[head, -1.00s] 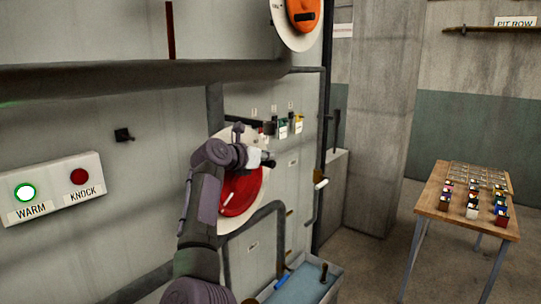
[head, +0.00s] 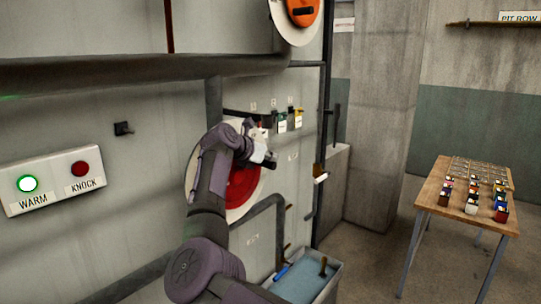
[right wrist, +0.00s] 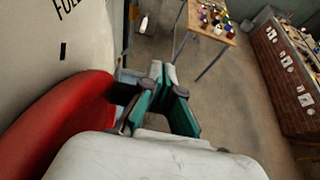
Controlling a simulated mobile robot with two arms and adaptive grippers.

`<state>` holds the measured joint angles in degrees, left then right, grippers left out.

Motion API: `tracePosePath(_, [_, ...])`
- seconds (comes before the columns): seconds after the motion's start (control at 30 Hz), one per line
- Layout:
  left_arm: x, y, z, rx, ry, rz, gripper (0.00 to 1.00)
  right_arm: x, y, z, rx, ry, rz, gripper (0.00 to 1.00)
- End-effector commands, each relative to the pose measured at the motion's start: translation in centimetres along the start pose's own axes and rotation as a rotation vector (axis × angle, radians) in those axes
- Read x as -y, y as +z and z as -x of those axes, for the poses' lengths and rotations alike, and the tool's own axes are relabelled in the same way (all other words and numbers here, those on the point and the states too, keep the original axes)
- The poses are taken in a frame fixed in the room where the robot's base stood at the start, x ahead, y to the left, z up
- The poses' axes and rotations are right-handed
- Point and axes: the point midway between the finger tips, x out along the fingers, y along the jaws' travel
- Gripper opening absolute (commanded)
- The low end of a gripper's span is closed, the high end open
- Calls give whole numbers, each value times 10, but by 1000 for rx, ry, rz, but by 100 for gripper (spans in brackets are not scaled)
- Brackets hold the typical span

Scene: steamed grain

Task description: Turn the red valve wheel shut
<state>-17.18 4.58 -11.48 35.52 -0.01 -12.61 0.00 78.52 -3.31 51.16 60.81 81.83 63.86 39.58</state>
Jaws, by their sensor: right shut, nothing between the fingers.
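The red valve wheel (head: 243,190) sits on a round white plate on the grey wall panel, partly hidden behind my right arm in the head view. It also shows as a large red curve (right wrist: 62,122) at the left of the right wrist view. My right gripper (head: 270,160) is in front of the wheel's upper part. In the right wrist view its green-lined fingers (right wrist: 165,85) are shut with nothing between them, just right of the red rim. I cannot tell whether they touch it. My left gripper is out of view.
A white box with a lit WARM button (head: 27,184) and a red KNOCK button (head: 80,169) is on the wall at left. Pipes run above and below the wheel. A blue-lined trough (head: 305,283) stands below. A wooden table (head: 437,191) with small boxes stands at right.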

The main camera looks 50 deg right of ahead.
Motion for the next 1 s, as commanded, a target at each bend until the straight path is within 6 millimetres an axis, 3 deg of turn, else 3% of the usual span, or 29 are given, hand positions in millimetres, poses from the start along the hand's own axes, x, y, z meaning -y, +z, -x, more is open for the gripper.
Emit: tracePosePath(1.0, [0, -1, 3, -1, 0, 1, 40, -1, -14, -13, -181, 1, 2, 0])
